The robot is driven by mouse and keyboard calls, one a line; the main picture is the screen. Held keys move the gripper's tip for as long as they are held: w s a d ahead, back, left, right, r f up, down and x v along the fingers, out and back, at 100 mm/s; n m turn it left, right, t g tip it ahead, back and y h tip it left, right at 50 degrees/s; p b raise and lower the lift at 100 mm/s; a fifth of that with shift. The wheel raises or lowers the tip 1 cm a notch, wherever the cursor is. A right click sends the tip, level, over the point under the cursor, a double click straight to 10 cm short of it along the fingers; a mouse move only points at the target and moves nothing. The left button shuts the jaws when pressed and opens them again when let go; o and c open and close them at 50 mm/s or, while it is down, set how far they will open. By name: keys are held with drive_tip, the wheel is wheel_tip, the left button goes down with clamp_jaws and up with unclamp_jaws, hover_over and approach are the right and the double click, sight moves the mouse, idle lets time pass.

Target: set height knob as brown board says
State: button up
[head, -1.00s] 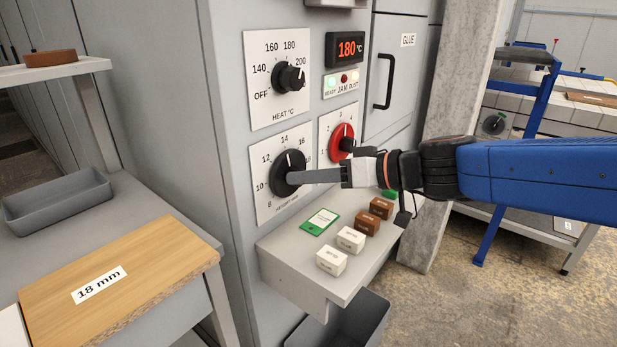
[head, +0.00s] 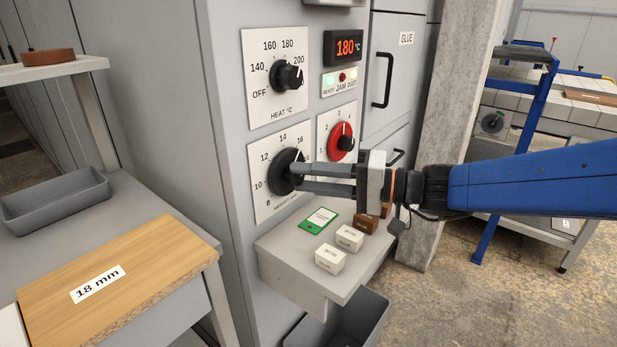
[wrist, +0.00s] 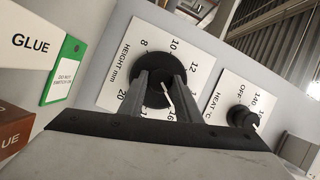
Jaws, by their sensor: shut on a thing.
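The height knob (head: 283,168) is a black round dial on a white plate marked 8 to 20 mm, low on the grey machine. My gripper (head: 296,177) reaches it from the right and is shut on it, one finger on each side. In the wrist view, the fingers (wrist: 160,84) clasp the knob (wrist: 138,72). Its white pointer aims at about 16. The fingers hide some of the scale in the head view. A light brown wooden board (head: 130,265), labelled 18 mm, lies on the grey table at the left.
A red knob (head: 341,142) is close to my gripper. Below are a ledge (head: 330,290) with a green-edged card and small blocks. A concrete pillar (head: 450,110) stands right.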

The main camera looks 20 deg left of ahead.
drive_tip(key=shift+m, duration=0.5)
drive_tip(key=shift+y, duration=0.3)
drive_tip(key=o, duration=1.1)
drive_tip(key=shift+c, duration=0.2)
drive_tip(key=shift+d, duration=0.1)
drive_tip(key=d, duration=1.7)
drive_tip(key=shift+d, duration=0.1)
